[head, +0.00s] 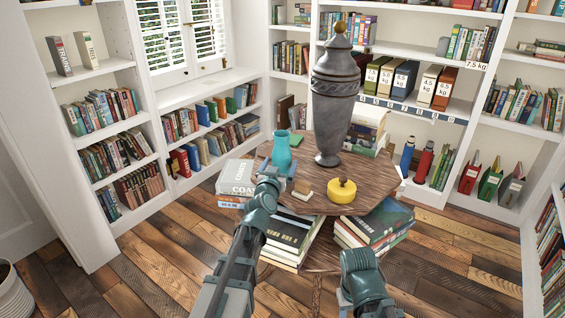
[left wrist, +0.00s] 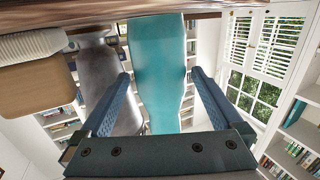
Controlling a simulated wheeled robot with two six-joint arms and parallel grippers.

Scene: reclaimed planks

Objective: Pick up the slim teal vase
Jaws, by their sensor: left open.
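The slim teal vase (head: 281,152) stands upright on the dark wooden table (head: 384,182), near its left side. My left gripper (head: 271,174) is at the vase, on its near side. In the left wrist view the picture is inverted, and the teal vase (left wrist: 158,70) lies between the two open fingers (left wrist: 160,76), with narrow gaps beside it. I cannot tell whether either finger touches it. In the head view the arm and gripper hide the vase's lower part. Part of my right arm shows at the lower right, but its gripper does not.
A tall grey lidded urn (head: 334,105) stands right of the vase. A small wooden block (head: 306,190) and a round yellow object (head: 341,191) lie near the table's front edge. Book stacks (head: 238,177) sit around and under the table. Bookshelves line the walls.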

